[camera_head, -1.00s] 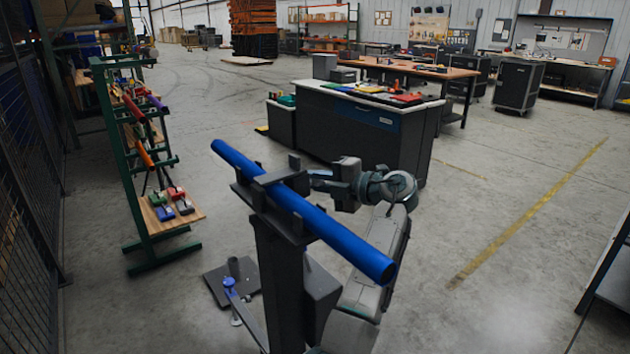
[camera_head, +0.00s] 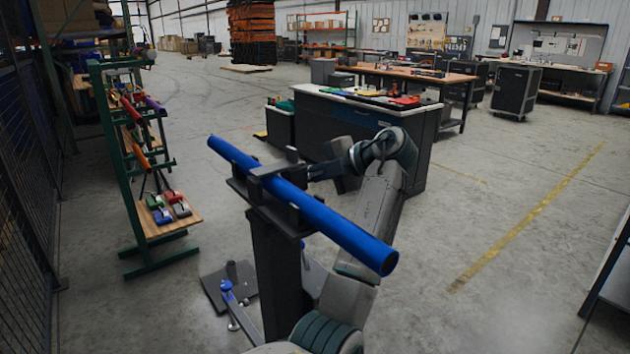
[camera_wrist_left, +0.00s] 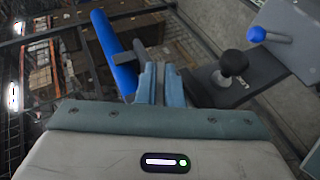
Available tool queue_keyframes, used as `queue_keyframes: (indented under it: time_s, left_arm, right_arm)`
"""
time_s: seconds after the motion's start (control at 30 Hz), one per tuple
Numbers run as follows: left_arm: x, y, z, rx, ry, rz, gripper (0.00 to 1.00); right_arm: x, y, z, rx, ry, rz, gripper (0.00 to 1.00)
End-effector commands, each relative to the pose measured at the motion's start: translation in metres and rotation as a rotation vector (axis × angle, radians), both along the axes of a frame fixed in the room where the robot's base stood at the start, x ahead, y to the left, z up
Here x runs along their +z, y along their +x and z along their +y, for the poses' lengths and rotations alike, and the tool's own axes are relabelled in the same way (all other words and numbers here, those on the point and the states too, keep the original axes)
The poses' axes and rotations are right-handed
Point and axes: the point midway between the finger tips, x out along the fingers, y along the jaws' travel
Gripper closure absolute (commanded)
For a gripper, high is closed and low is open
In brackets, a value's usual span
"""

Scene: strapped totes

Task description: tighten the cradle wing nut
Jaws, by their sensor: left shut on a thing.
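A long blue tube (camera_head: 330,222) lies in a dark cradle (camera_head: 262,190) on top of a dark post (camera_head: 277,270). It slopes from the far left down to the near right. My left gripper (camera_head: 310,172) is at the far right side of the cradle, beside the tube. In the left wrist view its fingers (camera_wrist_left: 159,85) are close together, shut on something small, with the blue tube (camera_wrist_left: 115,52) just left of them. The wing nut cannot be made out; the fingers hide what they hold. My right gripper is not in view.
A green rack (camera_head: 128,170) with coloured tools stands at the left by a mesh fence. A dark base plate (camera_head: 230,285) lies on the floor near the post. A cabinet (camera_head: 350,125) stands behind my arm. The floor to the right is open.

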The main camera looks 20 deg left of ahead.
Motion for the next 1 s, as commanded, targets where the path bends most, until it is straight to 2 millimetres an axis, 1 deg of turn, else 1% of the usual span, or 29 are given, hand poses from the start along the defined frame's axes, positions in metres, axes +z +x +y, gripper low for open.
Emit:
queue_keyframes:
  time_s: [0.1,0.2,0.47,0.5,0.6,1.0]
  left_arm:
    - [-0.0021,-0.0006,0.0004,0.004,-0.071,0.046,1.0]
    - [-0.0033,-0.0009,0.0,0.004,-0.096,0.063,1.0]
    - [-0.0043,-0.0014,-0.0004,0.005,-0.099,0.067,1.0]
    - [-0.0044,-0.0014,-0.0004,0.005,-0.099,0.067,0.89]
    - [-0.0036,-0.0013,-0.0003,0.005,-0.099,0.065,0.71]
    - [0.0019,-0.0009,0.0027,0.001,-0.096,0.06,0.71]
  right_arm:
    - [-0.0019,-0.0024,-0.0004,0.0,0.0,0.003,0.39]
    - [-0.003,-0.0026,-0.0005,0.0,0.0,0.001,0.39]
    - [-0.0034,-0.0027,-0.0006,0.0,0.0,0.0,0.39]
    - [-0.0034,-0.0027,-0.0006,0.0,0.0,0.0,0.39]
    - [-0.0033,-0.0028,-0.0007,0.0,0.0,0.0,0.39]
    - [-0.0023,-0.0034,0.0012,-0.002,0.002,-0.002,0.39]
